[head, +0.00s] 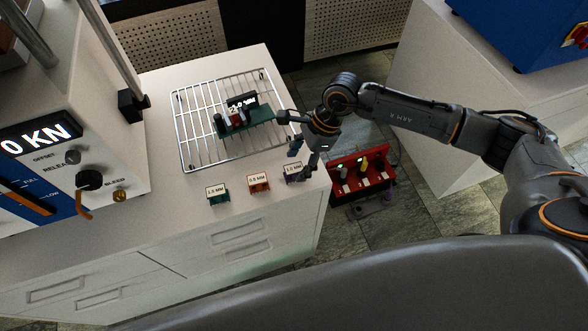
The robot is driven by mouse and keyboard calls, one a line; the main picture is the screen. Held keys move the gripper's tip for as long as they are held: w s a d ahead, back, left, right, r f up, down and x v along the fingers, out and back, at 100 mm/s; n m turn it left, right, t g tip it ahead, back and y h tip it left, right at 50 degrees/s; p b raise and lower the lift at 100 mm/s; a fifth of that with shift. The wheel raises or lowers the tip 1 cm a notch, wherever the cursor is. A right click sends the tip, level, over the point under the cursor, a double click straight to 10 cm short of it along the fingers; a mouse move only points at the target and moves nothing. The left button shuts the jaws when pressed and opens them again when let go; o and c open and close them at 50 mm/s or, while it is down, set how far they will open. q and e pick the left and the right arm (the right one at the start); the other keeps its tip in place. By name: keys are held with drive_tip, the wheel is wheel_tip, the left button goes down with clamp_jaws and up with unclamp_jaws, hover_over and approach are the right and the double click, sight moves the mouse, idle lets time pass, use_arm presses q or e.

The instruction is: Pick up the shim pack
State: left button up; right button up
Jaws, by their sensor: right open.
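Three small labelled blocks that look like shim packs stand along the counter's front edge: a green one (219,198), an orange one (259,186) and a purple one (293,175). Their labels are small; the green one seems to read 1.5 MM and the orange one 0.5 MM. I cannot tell which one is the task's shim pack. My right gripper (304,160) is open, with its fingers pointing down just above and beside the purple pack. It looks empty, and contact with the pack cannot be told. My left gripper is not in view.
A wire rack (187,128) on the counter holds a green fixture (262,115) with red and black parts. A press with a KN display (50,133) stands at left. A red crate (345,191) with several coloured items sits low beyond the counter's right edge.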

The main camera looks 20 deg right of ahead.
sight(294, 168)
drive_tip(key=shift+p+x, duration=0.35)
drive_tip(key=shift+x, duration=1.5)
clamp_jaws()
drive_tip(key=shift+w+r, duration=0.1)
